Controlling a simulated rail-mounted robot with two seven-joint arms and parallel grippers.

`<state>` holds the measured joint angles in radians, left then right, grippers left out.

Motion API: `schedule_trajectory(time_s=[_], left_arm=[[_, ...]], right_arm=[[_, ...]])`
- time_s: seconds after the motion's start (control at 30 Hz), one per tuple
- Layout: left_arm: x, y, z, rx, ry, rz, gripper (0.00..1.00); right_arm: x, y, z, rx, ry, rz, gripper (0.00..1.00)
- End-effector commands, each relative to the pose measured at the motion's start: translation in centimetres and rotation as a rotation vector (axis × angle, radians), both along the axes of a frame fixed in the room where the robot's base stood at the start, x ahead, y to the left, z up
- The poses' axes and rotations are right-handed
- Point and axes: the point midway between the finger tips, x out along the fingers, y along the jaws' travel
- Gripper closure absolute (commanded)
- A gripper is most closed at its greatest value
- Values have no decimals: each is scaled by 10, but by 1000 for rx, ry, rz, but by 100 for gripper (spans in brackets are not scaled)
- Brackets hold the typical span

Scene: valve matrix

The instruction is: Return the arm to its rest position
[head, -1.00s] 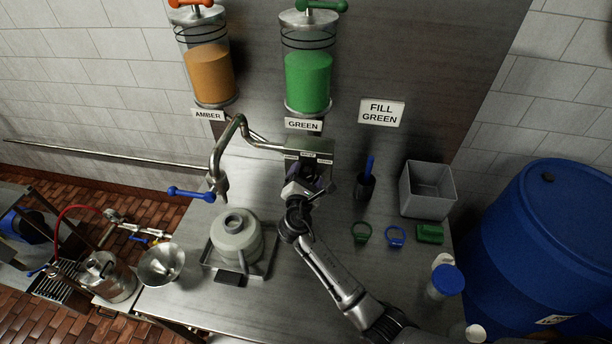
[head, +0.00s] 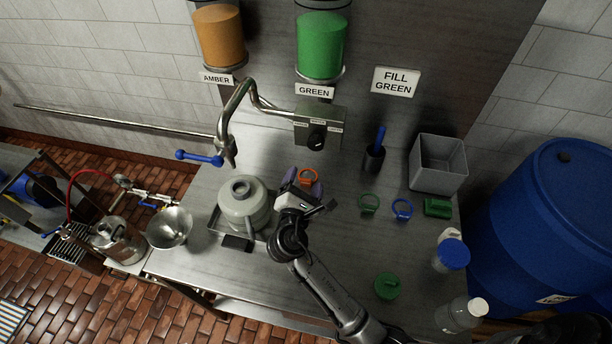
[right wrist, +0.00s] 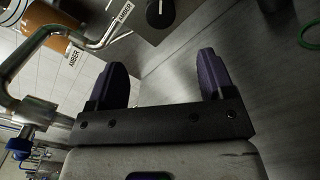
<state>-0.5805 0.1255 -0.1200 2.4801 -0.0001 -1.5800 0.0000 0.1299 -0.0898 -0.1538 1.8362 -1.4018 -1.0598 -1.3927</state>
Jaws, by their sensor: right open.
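My right gripper (head: 302,181) is open and empty above the steel bench, just right of the grey jug (head: 243,205) on its tray. In the right wrist view its two purple fingers (right wrist: 163,85) stand wide apart with nothing between them. The selector box (head: 319,122) with its black knob is on the back panel, beyond the gripper and apart from it. The knob also shows at the top of the right wrist view (right wrist: 160,12). An orange ring (head: 308,175) shows by the fingertips in the head view; I cannot tell its height. My left gripper is not in view.
A curved pipe with a blue-handled tap (head: 200,157) overhangs the jug. A steel funnel bowl (head: 169,228) is at left. Green (head: 369,203) and blue (head: 402,209) rings, a grey bin (head: 438,164) and a blue drum (head: 545,220) are at right.

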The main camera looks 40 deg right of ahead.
Motion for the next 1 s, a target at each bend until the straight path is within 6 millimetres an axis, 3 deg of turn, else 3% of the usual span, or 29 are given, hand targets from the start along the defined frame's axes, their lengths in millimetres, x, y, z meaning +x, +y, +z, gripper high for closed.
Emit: schedule_trajectory(time_s=[0.7,0.87,1.0], left_arm=[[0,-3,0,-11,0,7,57],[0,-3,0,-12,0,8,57],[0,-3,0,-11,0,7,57]], right_arm=[[-1,1,0,47,-56,-1,25],[-6,-3,-8,260,-245,-48,25],[-12,0,-29,699,-481,-133,25]])
